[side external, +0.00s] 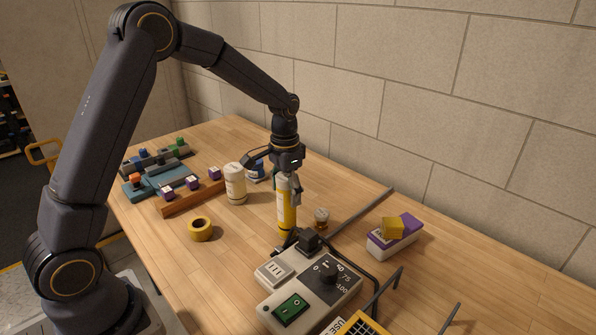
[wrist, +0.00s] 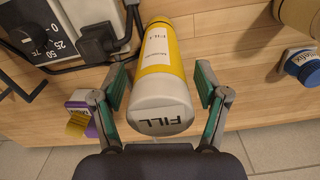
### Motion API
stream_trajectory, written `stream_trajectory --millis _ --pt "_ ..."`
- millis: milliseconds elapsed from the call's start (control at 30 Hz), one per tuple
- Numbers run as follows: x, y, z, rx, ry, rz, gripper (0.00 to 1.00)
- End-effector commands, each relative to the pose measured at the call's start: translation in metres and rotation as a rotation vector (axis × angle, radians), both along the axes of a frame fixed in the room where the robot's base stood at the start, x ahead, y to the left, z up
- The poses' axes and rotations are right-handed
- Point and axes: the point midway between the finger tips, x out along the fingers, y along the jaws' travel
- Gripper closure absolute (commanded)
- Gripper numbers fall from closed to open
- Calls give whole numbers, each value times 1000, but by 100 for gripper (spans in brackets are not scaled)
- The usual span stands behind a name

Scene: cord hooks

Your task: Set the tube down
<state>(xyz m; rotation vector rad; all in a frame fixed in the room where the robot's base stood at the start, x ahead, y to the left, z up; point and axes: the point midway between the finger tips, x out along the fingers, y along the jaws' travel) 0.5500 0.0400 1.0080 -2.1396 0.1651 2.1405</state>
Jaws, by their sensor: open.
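The tube (side external: 287,207) is yellow with a white label and a pale cap, and it stands upright on the wooden table. In the wrist view the tube (wrist: 163,75) shows its cap end marked "FILL" close to my gripper. My gripper (side external: 288,185) points down over the top of the tube. In the wrist view the fingers of my gripper (wrist: 163,88) are spread on either side of the tube, with gaps visible beside it.
A control box (side external: 310,287) with a dial, green switch and dark cord stands just in front of the tube. A white bottle (side external: 235,184) and yellow tape roll (side external: 201,229) are to the left. A purple-and-white box (side external: 395,238) is right. Bare table lies left of the control box.

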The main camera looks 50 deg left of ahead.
Motion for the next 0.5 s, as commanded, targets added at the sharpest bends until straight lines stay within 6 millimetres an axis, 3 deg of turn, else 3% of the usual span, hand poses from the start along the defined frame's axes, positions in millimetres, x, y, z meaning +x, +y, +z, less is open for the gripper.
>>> stream_trajectory --millis 300,500 --pt "1 0 68 0 -7 0 26" --pt "1 0 103 -1 -4 0 26"
